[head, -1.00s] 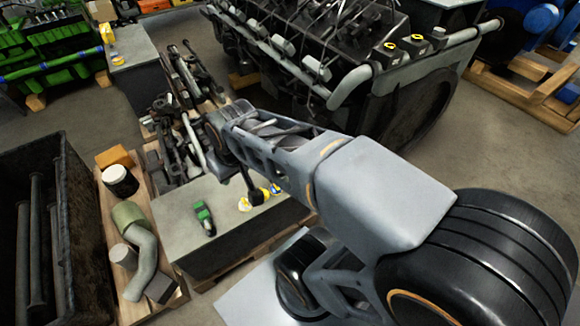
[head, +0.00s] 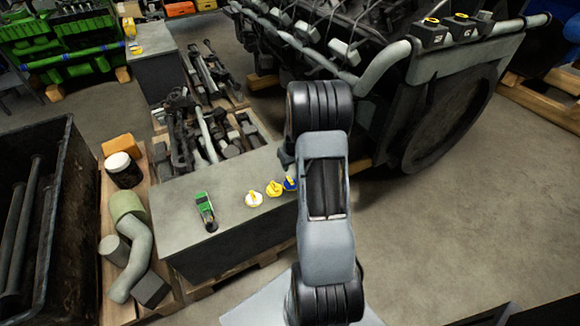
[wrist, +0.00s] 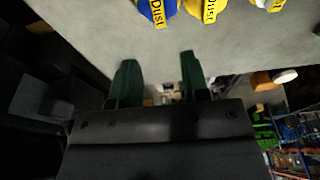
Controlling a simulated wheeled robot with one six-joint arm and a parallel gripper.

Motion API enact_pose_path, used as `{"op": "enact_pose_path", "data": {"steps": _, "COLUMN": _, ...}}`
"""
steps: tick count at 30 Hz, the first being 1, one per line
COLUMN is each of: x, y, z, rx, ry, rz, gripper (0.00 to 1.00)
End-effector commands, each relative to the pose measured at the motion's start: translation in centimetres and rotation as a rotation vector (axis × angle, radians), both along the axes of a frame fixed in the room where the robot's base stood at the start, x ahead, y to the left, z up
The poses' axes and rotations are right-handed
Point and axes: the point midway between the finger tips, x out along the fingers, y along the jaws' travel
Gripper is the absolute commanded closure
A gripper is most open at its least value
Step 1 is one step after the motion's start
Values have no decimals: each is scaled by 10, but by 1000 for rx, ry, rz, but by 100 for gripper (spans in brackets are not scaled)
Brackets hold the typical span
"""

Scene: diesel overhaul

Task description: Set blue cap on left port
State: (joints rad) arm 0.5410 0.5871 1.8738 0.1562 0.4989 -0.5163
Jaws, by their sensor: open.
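The blue cap (head: 291,184) sits on the grey bench (head: 170,205) near its right edge, partly hidden by my arm. It also shows at the top of the wrist view (wrist: 158,10), with a "Dust" label. My gripper (wrist: 157,80) is open and empty, its two green fingers apart and short of the cap. The gripper is hidden behind my arm in the head view. Two black blocks with yellow-ringed tops stand on the engine: a left one (head: 431,36) and a right one (head: 464,28). They look like the ports.
A yellow cap (head: 274,188) and a white cap (head: 254,198) stand in a row left of the blue cap. A green and black item (head: 205,211) lies on the bench. Metal parts on a pallet lie behind the bench. The floor right of my arm is clear.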

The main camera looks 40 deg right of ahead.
Motion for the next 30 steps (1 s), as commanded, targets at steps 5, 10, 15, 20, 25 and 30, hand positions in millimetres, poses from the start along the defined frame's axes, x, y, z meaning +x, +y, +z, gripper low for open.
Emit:
{"op": "enact_pose_path", "data": {"steps": 5, "x": 0, "y": 0, "z": -9, "rx": 1, "ry": 1, "rz": 0, "gripper": 57}}
{"op": "enact_pose_path", "data": {"steps": 10, "x": 0, "y": 0, "z": -22, "rx": 1, "ry": 2, "rz": 0, "gripper": 57}}
{"op": "enact_pose_path", "data": {"steps": 15, "x": 0, "y": 1, "z": -40, "rx": 1, "ry": 2, "rz": -1, "gripper": 57}}
{"op": "enact_pose_path", "data": {"steps": 20, "x": 0, "y": 1, "z": -59, "rx": 1, "ry": 2, "rz": -1, "gripper": 57}}
{"op": "enact_pose_path", "data": {"steps": 25, "x": 0, "y": 1, "z": -78, "rx": 1, "ry": 1, "rz": 0, "gripper": 57}}
{"op": "enact_pose_path", "data": {"steps": 30, "x": 0, "y": 0, "z": -88, "rx": 1, "ry": 1, "rz": 0, "gripper": 57}}
